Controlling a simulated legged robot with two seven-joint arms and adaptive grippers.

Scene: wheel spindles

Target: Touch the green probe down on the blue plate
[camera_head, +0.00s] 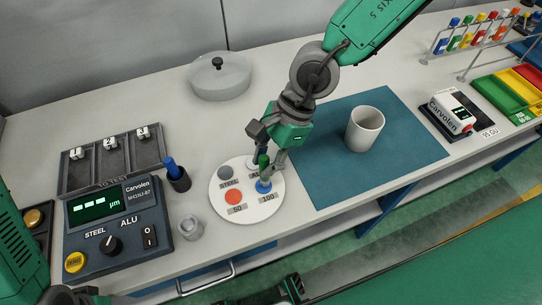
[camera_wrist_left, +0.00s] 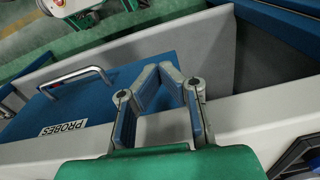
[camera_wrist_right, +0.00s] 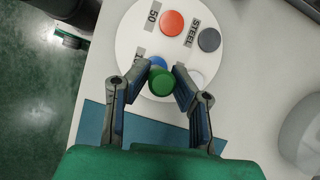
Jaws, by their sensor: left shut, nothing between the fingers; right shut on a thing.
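My right gripper (camera_head: 268,176) is shut on the green probe (camera_head: 263,160), which stands roughly upright over the white disc. The blue plate (camera_head: 264,187), by the label 100, is directly under the probe. In the right wrist view the green probe's round end (camera_wrist_right: 162,82) sits between the fingertips and covers part of the blue plate (camera_wrist_right: 157,63). The probe's lower tip is hidden, so I cannot tell if it touches.
The white disc (camera_head: 225,208) also bears a red plate (camera_head: 234,197) and a grey plate (camera_head: 225,173). Nearby stand a blue probe in a dark holder (camera_head: 178,178), a small grey cup (camera_head: 191,228), the meter (camera_head: 120,226) and a mug (camera_head: 365,128) on a blue mat (camera_head: 320,180).

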